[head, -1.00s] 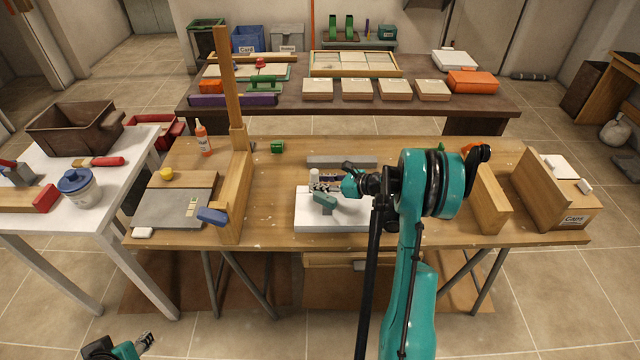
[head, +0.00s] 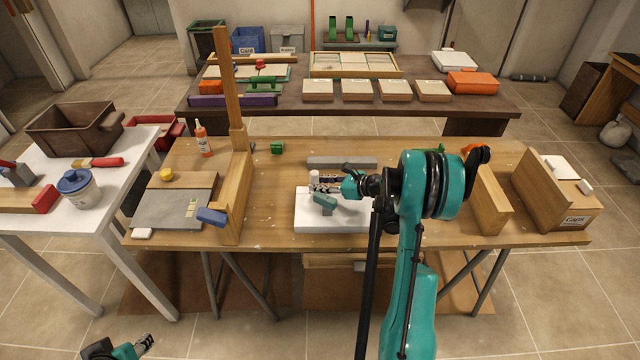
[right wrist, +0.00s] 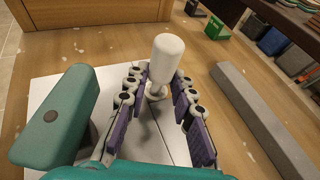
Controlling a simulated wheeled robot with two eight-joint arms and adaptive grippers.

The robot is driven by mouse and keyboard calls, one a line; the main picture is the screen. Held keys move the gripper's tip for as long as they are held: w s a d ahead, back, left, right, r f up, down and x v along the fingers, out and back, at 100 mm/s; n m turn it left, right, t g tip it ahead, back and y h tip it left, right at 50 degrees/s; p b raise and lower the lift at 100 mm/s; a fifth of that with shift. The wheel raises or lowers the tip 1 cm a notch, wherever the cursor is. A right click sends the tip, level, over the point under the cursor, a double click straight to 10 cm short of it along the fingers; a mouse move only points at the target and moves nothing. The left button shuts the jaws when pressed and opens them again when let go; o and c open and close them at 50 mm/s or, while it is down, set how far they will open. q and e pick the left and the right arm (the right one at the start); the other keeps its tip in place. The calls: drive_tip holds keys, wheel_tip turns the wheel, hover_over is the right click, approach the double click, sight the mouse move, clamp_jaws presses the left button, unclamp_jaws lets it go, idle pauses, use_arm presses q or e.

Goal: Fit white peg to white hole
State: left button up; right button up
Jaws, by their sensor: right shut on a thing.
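The white peg (right wrist: 166,62) stands between the fingertips of my right gripper (right wrist: 160,92) in the right wrist view. The gripper is shut on its narrow lower part, and its wide rounded head sticks up above the fingers. In the head view the peg (head: 314,178) shows near the rear left of the white base (head: 308,222), with my right gripper (head: 325,183) beside it. The peg's lower end and the white hole are hidden by the fingers; I cannot tell whether the peg is in the hole. My left gripper (head: 146,342) is low at the left, its opening unclear.
A teal piece (right wrist: 60,115) stands close beside the right fingers, over the white base. A grey bar (head: 342,162) lies behind the base. A small green block (head: 277,148) and a wooden stand (head: 238,185) are to the left.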

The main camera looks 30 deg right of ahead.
drive_tip(key=shift+f+b, duration=0.4)
drive_tip(key=shift+f, duration=0.3)
drive_tip(key=shift+f, duration=0.25)
drive_tip(key=o, duration=1)
drive_tip(key=shift+c, duration=0.2)
drive_tip(key=shift+s+d, duration=0.1)
drive_tip(key=shift+s, duration=0.05)
drive_tip(key=v, duration=1.1)
drive_tip(key=shift+s+r, duration=0.2)
drive_tip(key=shift+s, duration=0.1)
drive_tip(key=shift+d, duration=0.1)
